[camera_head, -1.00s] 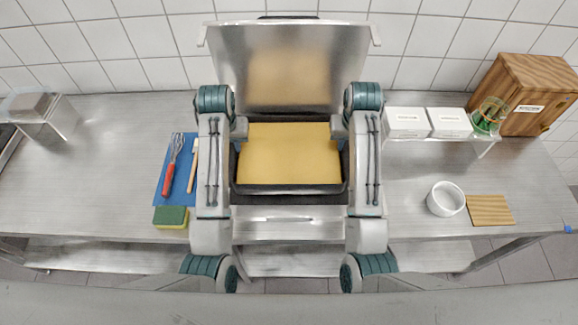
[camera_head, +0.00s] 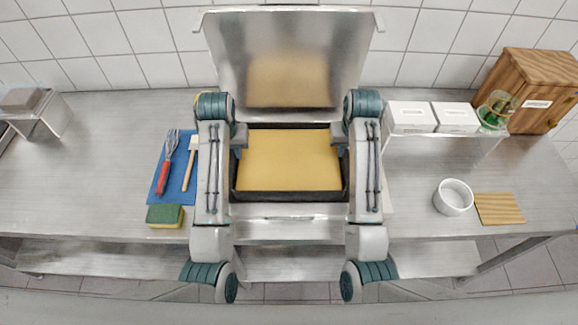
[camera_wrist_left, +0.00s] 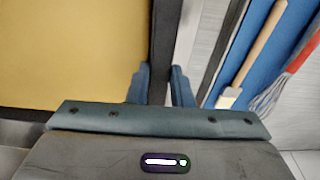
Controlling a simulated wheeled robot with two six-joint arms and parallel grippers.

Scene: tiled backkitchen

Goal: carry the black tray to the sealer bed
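The black tray (camera_head: 289,196), filled with a flat yellow layer (camera_head: 288,160), is level between my two arms, over the bed area of the steel sealer. The sealer's lid (camera_head: 289,55) stands open behind it. I cannot tell whether the tray touches the bed, which it hides. My left gripper (camera_head: 238,140) is at the tray's left wall; in the left wrist view its fingers (camera_wrist_left: 161,85) close on either side of the dark wall (camera_wrist_left: 163,40). My right gripper (camera_head: 342,140) is at the right wall, in a matching pose, its outer finger hidden.
Left are a blue mat (camera_head: 178,175) with a whisk (camera_head: 167,170) and brush, and a sponge (camera_head: 165,216). Right are two white boxes (camera_head: 410,117), a glass (camera_head: 497,108), a wooden cabinet (camera_head: 530,85), a white bowl (camera_head: 453,197) and a wooden board (camera_head: 498,208).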

